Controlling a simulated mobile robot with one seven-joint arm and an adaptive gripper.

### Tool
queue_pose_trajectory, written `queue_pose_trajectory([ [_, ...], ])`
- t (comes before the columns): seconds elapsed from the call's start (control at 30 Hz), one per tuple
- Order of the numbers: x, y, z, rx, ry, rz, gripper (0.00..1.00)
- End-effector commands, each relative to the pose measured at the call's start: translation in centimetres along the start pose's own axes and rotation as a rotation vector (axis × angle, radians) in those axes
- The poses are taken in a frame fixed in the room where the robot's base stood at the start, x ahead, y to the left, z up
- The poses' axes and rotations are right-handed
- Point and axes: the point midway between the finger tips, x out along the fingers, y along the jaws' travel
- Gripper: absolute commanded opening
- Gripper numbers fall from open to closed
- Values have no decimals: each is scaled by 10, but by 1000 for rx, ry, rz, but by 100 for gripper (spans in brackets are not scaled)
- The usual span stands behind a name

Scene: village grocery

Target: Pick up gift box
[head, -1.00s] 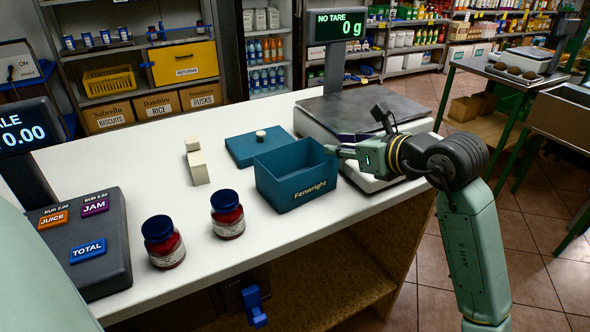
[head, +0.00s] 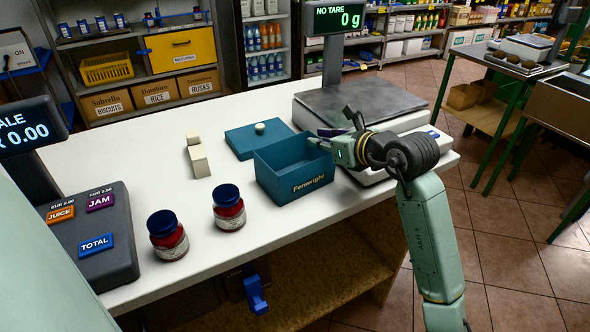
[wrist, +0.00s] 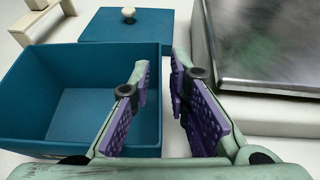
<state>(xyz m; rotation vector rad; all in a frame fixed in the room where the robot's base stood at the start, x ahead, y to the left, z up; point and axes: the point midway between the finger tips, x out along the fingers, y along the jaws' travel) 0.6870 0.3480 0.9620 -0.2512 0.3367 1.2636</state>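The gift box is a blue open-topped box (head: 292,186) marked "Fenwright", standing upright on the white counter. Its loose blue lid with a pale knob (head: 243,144) lies flat just behind it. My gripper (head: 319,138) is at the box's right wall, near the rim. In the wrist view the box (wrist: 60,132) fills the left side and looks empty inside. My gripper (wrist: 160,78) has its purple-padded fingers apart, one on the box side of the right wall and one outside it. Contact with the wall cannot be told. The lid (wrist: 125,28) shows behind.
A scale (head: 350,105) stands close on the right, its metal plate (wrist: 270,50) beside my gripper. Two jam jars (head: 167,236) (head: 229,208) stand left of the box, near the front edge.

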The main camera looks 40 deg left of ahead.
Motion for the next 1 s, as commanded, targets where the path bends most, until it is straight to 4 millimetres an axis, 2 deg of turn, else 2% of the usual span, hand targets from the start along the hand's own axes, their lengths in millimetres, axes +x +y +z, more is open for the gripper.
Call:
queue_pose_trajectory([
  [0.2, 0, 0, 0, 0, 0, 0, 0],
  [1.0, -1, 0, 1, -1, -1, 0, 0],
])
